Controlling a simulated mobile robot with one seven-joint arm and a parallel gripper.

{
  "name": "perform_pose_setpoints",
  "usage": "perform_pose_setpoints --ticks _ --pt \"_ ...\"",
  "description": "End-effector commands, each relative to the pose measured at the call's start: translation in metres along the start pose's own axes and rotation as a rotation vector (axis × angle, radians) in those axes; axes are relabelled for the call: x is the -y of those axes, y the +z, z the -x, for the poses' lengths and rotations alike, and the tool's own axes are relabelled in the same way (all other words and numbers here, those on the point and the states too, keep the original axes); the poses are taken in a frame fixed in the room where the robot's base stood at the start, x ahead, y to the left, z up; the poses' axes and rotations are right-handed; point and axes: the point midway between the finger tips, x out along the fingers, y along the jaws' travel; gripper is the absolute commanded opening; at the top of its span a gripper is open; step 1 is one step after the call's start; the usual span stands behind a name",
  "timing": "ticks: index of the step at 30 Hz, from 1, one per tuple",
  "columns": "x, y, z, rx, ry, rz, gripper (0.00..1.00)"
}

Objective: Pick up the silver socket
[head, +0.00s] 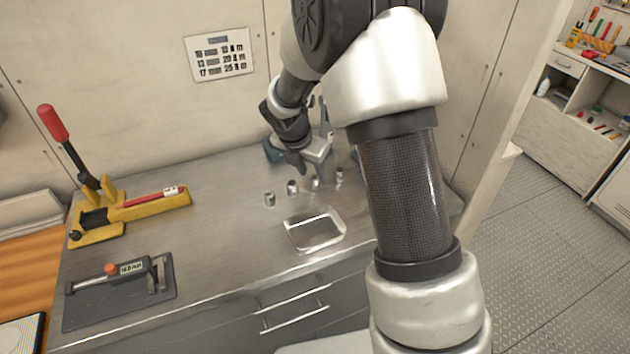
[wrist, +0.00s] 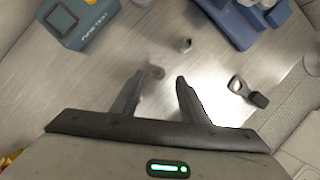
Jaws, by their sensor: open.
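Several small silver metal sockets stand on the steel worktop in the head view, among them one at the left (head: 269,199), one beside it (head: 292,187) and one at the right (head: 339,173). They look alike, so I cannot tell which one is meant. My gripper (head: 311,172) is open above the right part of this row, with another socket (head: 315,183) just by its fingertips. A second socket (wrist: 185,44) stands farther off.
A shallow metal tray (head: 315,231) sits in front of the sockets. In the wrist view a blue-grey box (wrist: 78,20) is upper left, a blue holder (wrist: 236,22) upper right and a small black-and-metal part (wrist: 248,91) at right. A yellow press (head: 130,207) stands left on the bench.

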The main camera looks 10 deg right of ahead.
Motion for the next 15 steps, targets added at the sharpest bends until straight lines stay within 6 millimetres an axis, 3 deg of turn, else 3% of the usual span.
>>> perform_pose_setpoints --ticks 6,15 --pt "-0.003 -0.004 -0.032 -0.001 -0.001 0.001 0.4" --pt "-0.003 -0.004 -0.038 0.0 0.001 0.0 0.4"
